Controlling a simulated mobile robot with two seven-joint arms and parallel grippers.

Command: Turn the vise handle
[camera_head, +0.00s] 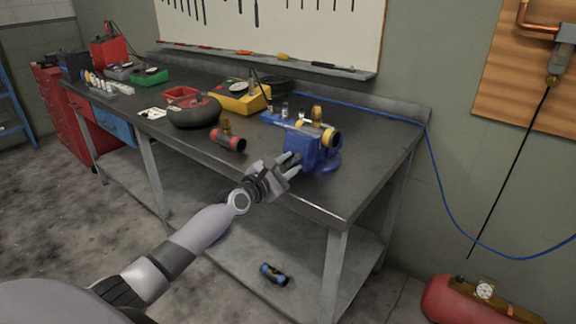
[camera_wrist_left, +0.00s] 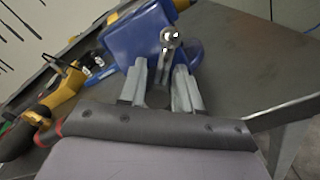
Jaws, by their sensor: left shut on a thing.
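The blue vise (camera_head: 322,152) is mounted on the front right part of the dark workbench. It also shows in the left wrist view (camera_wrist_left: 135,38). My left gripper (camera_head: 290,161) is at the near left side of the vise. In the left wrist view, the metal vise handle (camera_wrist_left: 163,62) stands between the two fingers of my left gripper (camera_wrist_left: 160,82), with its round end beyond them. The gripper is shut on the handle. In the head view the fingers mostly hide the handle. My right gripper is not in view.
A red and black cylinder with a brass fitting (camera_head: 228,138) lies left of my gripper on the workbench (camera_head: 290,203). A yellow meter (camera_head: 240,98) and a blue hose (camera_head: 350,106) are behind. The bench's front right corner is clear.

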